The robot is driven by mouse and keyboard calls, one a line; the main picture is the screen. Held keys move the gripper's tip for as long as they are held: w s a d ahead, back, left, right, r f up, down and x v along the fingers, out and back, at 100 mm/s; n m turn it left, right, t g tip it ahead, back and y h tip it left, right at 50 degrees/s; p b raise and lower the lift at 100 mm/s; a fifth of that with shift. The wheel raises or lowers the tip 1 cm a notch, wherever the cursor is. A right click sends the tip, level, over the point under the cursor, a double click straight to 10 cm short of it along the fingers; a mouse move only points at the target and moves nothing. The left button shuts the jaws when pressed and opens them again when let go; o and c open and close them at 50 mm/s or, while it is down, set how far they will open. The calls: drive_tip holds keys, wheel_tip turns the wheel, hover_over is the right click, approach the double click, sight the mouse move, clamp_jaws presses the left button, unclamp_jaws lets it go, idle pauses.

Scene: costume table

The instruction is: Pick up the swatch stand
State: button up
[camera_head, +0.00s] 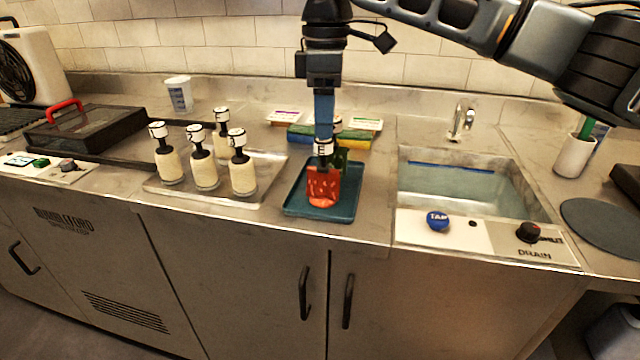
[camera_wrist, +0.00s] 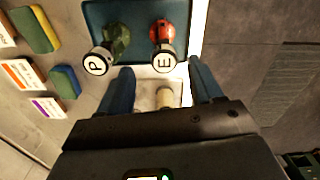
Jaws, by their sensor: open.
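A red stand-like piece (camera_head: 323,186) with a round white knob marked E stands at the front of a teal tray (camera_head: 292,205). I cannot tell from any label whether it is the swatch stand. In the wrist view its knob (camera_wrist: 163,60) lies between my fingertips in the picture, with the red body (camera_wrist: 162,29) beyond. A green piece (camera_wrist: 118,36) with a knob marked P stands beside it; in the head view it is mostly hidden behind the red one. My gripper (camera_head: 323,138) points down over the tray, open, fingers on either side of the E knob; contact is not visible.
Several cream cylinders with black-and-white knobs (camera_head: 204,172) stand on a metal tray (camera_head: 272,165) to the left. Sponges (camera_head: 354,137) and cards (camera_head: 366,123) lie behind the teal tray. A sink (camera_head: 470,185) with a tap (camera_head: 460,121) is at right.

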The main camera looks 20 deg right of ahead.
sight(323, 154)
drive_tip(key=f, duration=0.7)
drive_tip(key=shift+s+a+f, duration=0.2)
drive_tip(key=shift+a, duration=0.05)
drive_tip(key=shift+c, duration=0.2)
clamp_jaws()
idle(0.4)
